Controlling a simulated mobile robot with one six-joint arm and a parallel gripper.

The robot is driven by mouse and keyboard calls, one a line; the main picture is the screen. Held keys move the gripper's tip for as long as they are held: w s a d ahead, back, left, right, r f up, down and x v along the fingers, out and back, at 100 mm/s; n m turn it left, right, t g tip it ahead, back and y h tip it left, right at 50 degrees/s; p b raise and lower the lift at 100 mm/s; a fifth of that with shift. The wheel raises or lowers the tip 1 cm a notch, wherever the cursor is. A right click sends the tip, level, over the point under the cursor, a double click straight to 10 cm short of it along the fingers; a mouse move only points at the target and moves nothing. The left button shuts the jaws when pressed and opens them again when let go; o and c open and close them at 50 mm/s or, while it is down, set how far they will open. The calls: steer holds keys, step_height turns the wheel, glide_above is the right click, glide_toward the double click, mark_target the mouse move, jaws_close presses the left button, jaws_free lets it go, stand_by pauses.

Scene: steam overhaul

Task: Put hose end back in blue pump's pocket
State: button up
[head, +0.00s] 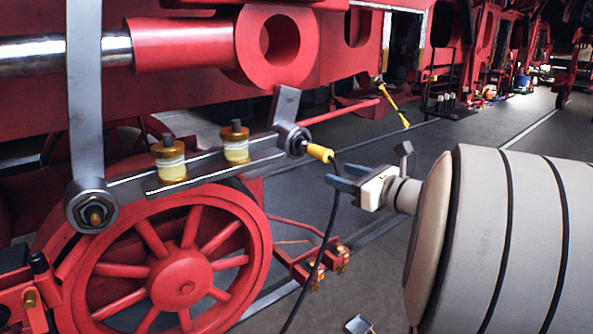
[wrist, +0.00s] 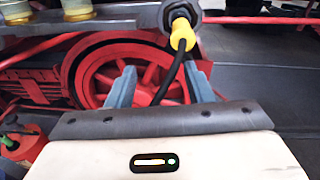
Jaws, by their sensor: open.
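A yellow hose end (head: 320,153) sits at the grey rod's end joint (head: 293,140), with its black hose (head: 325,240) hanging to the floor. The yellow hose end also shows at the top of the wrist view (wrist: 183,35), and the hose runs down between the fingers in that picture. My gripper (head: 331,174) is open and empty, its two blue-grey fingers just right of and below the hose end, apart from it. The fingers (wrist: 160,75) also show in the wrist view. I cannot make out a blue pump or its pocket for certain.
A large red spoked wheel (head: 180,280) and rod with brass oil cups (head: 170,160) fill the left. A red container (wrist: 28,148) with a green part is at the wrist view's lower left. A small blue object (head: 522,82) stands far back. Grey floor at right is open.

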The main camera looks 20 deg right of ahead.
mark_target(329, 157)
steer(key=shift+m+t+h, duration=0.4)
steer(key=shift+m+t, duration=0.2)
steer(key=shift+m, duration=0.2)
steer(key=shift+w+a+r, duration=0.1)
steer(key=shift+w+r, duration=0.1)
steer(key=shift+w, duration=1.25)
steer(key=shift+w+a+r, duration=0.1)
steer(key=shift+w+r, duration=0.05)
steer(key=shift+w, duration=1.3)
steer(key=shift+w+a+r, duration=0.1)
steer(key=shift+w+r, duration=0.1)
steer(key=shift+w, duration=1.25)
steer(key=shift+d, duration=0.1)
steer(key=shift+c, duration=0.2)
steer(key=c, duration=0.9)
jaws_close()
steer(key=shift+s+b, duration=0.1)
steer(key=shift+b, duration=0.2)
steer(key=shift+v, duration=2.4)
